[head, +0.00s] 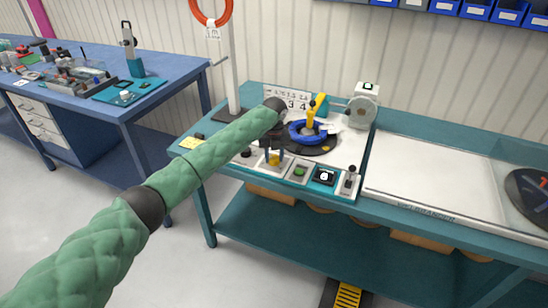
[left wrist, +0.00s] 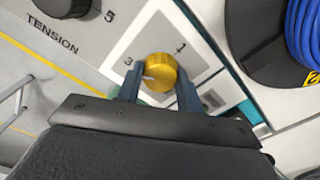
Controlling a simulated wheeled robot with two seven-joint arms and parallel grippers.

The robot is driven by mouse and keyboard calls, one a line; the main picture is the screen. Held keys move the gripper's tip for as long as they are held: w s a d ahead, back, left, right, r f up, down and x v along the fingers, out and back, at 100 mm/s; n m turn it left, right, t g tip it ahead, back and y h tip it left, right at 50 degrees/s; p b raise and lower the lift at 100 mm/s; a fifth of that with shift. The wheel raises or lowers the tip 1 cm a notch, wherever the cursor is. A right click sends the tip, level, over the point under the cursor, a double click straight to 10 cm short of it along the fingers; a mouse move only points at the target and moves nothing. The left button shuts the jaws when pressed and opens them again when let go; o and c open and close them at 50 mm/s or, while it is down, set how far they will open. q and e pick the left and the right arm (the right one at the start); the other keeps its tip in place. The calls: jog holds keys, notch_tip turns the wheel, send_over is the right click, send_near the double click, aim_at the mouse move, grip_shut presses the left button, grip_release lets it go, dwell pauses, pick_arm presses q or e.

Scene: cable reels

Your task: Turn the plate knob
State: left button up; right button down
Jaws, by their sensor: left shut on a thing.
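The yellow plate knob (left wrist: 160,70) sits on a pale panel between the numbers 3 and 1 in the left wrist view. A white mark on it points toward the left, near the 3. My left gripper (left wrist: 160,88) is shut on this knob, one finger on each side. In the head view my left gripper (head: 274,151) reaches down to the front of the bench panel, and the knob (head: 276,161) shows partly under it. My right gripper is not in view.
A blue cable coil (head: 300,132) lies on a dark round plate (head: 322,149) just behind. A green button (head: 299,172) and a lever (head: 351,172) stand to the right. Another knob (left wrist: 62,5) marked TENSION is close by. A white post (head: 233,75) rises behind.

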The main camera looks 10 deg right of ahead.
aim_at(274, 157)
pick_arm(q)
jog(key=shift+r, duration=0.1)
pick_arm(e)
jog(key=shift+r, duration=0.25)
pick_arm(q)
jog(key=o, duration=1)
jog(key=shift+r, duration=0.3)
notch_tip(274, 157, up, 7)
jog(key=shift+r+b, duration=0.1)
jog(key=shift+b, duration=1)
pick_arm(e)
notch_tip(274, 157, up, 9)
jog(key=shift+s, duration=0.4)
